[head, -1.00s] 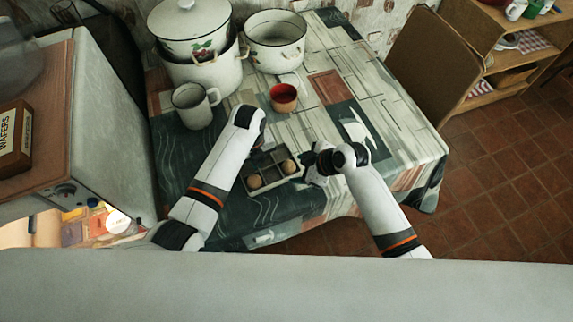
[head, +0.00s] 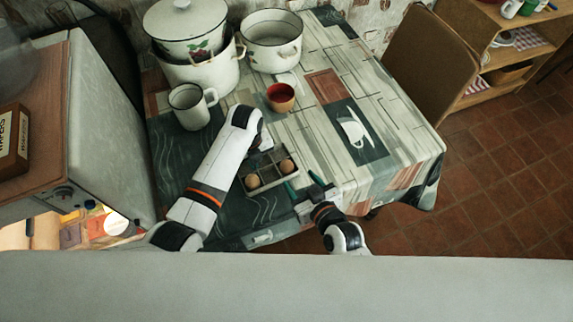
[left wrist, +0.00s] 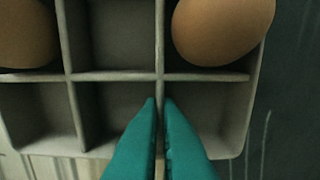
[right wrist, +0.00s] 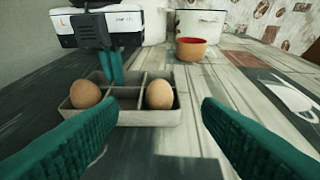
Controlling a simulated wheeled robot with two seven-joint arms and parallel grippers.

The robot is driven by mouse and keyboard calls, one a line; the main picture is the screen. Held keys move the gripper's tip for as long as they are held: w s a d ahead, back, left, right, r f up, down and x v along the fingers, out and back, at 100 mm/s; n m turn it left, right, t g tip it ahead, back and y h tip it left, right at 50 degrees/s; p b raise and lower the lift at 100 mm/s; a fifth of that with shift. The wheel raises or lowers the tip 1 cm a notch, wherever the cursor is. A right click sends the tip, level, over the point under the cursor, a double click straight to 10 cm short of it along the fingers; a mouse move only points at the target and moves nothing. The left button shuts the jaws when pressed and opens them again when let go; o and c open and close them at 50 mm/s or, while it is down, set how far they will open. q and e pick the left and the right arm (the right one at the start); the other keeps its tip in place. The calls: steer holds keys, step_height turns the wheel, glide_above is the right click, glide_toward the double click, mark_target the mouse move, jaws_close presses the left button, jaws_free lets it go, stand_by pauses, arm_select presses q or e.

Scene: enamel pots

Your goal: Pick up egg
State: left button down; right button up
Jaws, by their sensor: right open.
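A grey egg tray (head: 272,180) with several compartments sits on the table. One brown egg (head: 252,181) is in a left compartment and another egg (head: 286,166) in a right one. Both eggs (right wrist: 85,94) (right wrist: 160,94) show upright in the right wrist view. My left gripper (left wrist: 159,100) points down into the tray, its teal fingers close together on both sides of a thin divider. My right gripper (head: 304,183) is open and empty at the tray's near right side.
A white mug (head: 188,108), a red-lined cup (head: 281,97), a lidded pot (head: 187,28) and an open pot (head: 272,42) stand behind the tray. The table's right part is clear. A chair (head: 425,65) stands at the right.

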mark_target(289, 167)
steer(key=shift+x, duration=3.5)
steer(key=shift+c, duration=0.6)
steer(key=c, duration=0.6)
